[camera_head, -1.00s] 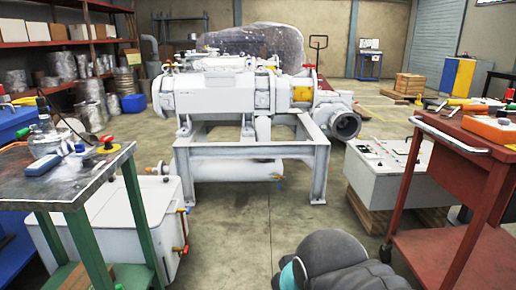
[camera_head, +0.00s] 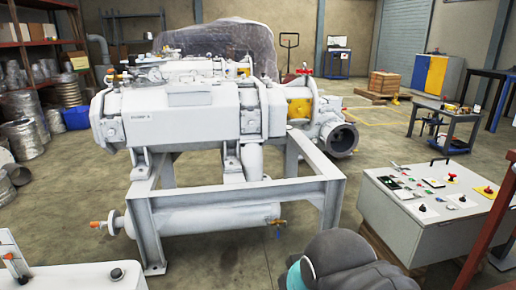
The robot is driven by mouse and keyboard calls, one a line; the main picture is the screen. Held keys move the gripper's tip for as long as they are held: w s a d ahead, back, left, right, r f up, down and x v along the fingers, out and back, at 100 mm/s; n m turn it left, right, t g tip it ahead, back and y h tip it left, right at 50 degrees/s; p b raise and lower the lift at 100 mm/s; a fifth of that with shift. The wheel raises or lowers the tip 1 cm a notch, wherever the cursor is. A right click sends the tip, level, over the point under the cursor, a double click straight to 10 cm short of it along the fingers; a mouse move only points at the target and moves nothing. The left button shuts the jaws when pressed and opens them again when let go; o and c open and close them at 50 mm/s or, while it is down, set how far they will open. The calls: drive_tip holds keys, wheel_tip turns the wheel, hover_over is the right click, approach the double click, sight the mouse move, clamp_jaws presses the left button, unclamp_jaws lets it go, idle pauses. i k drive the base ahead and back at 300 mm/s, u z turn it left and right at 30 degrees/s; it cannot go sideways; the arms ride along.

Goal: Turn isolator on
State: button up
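A grey control cabinet (camera_head: 440,215) stands at the right with a sloped top panel. The panel carries several small switches and knobs, among them a red one on yellow (camera_head: 487,190) near its right end and another red one (camera_head: 452,177) near its far edge. I cannot tell which control is the isolator, or its position. A dark grey, rounded part of my arm with a teal ring shows at the bottom, left of the cabinet. My gripper is not in view.
A large white pump (camera_head: 185,115) on a grey steel frame (camera_head: 235,195) fills the middle left. A white box (camera_head: 70,280) is at the bottom left. A red post (camera_head: 490,235) cuts in at the right edge.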

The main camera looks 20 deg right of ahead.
sight(489, 190)
drive_tip(key=z, duration=0.4)
drive_tip(key=i, duration=1.8)
drive_tip(key=z, duration=1.75)
drive_tip(key=i, duration=1.3)
drive_tip(key=z, duration=1)
